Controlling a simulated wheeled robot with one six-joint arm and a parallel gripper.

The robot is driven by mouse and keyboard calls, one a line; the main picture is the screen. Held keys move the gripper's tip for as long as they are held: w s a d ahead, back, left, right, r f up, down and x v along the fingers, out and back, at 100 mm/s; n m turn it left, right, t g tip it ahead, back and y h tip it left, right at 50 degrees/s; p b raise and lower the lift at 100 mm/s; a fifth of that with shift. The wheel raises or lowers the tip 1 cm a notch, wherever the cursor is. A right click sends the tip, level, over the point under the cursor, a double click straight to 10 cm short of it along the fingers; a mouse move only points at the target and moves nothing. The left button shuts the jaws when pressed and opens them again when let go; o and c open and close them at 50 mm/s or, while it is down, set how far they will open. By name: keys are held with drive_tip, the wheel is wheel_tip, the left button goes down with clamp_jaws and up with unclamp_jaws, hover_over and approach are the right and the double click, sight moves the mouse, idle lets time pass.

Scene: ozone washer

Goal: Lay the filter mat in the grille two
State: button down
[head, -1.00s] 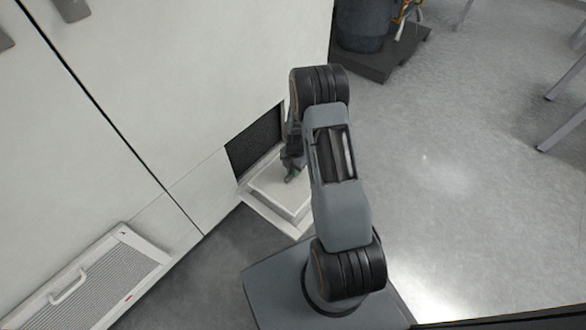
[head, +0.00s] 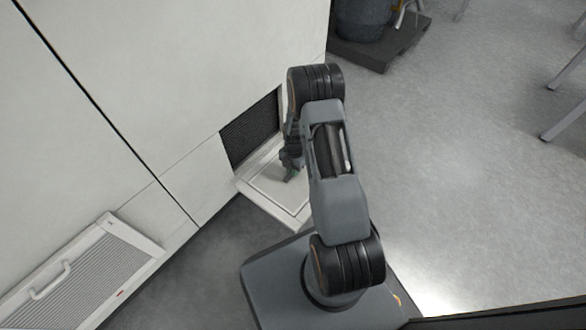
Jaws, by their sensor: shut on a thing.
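A white grille (head: 301,222) hangs folded down from the cabinet, below a dark mesh opening (head: 250,130). The pale filter mat (head: 268,183) lies flat within the grille's frame, with a thin dark line around its edge. My gripper (head: 290,177) is at the mat's upper right part, shut on it. The fingertips are small and partly dark, and my arm hides the right side of the mat and grille.
Another grille (head: 85,275) with a handle is at the lower left of the cabinet (head: 150,80). A dark drum (head: 362,18) stands on a black pallet (head: 385,55) at the top. Table legs (head: 565,120) are at the right. The grey floor between is clear.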

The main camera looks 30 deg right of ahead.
drive_tip(key=c, duration=1)
unclamp_jaws()
drive_tip(key=r+p, duration=0.1)
drive_tip(key=r, duration=0.3)
drive_tip(key=w+r+p, duration=0.1)
drive_tip(key=r+p, duration=0.1)
drive_tip(key=r, duration=0.3)
drive_tip(key=d+r+p, duration=0.1)
drive_tip(key=r+p, duration=0.1)
drive_tip(key=r, duration=0.2)
drive_tip(key=shift+w+r, duration=0.3)
drive_tip(key=shift+r, duration=0.1)
